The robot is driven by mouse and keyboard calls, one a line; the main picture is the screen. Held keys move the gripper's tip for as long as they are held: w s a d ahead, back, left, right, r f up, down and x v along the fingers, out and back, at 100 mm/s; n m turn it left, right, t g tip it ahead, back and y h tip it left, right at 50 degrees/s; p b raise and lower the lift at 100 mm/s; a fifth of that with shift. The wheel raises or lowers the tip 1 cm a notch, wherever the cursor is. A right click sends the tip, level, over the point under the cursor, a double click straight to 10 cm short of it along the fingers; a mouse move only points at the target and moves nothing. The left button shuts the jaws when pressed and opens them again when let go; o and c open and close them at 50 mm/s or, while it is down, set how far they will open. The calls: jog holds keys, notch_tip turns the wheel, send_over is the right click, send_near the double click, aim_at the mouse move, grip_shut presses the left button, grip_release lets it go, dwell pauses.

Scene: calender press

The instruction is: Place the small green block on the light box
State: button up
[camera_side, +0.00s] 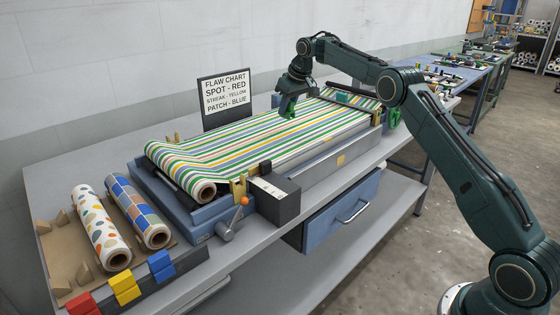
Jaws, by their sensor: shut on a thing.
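My gripper (288,114) points down over the striped sheet on the press, near its far middle part. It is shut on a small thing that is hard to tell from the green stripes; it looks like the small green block. I cannot tell whether it touches the sheet. A dark box with a pale top panel (275,188) is at the press's front right corner. The striped sheet (225,150) runs along the press bed and rolls up at the near end.
A flaw chart sign (225,95) stands behind the press. Two patterned rolls (100,225) lie on a brown rack at the left, with red, yellow (125,288) and blue tabs in front.

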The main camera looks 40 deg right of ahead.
aim_at(289, 110)
jog(key=shift+f, duration=1.4)
jog(key=shift+f, duration=0.1)
jog(key=shift+f, duration=1.65)
jog(key=shift+f, duration=0.2)
jog(key=o, duration=1)
jog(key=shift+c, duration=0.2)
jog(key=shift+r, duration=0.15)
jog(key=v, duration=1.1)
jog(key=shift+s+r, duration=0.2)
jog(key=shift+r, duration=0.15)
jog(key=shift+s+r, duration=0.1)
jog(key=shift+r, duration=0.05)
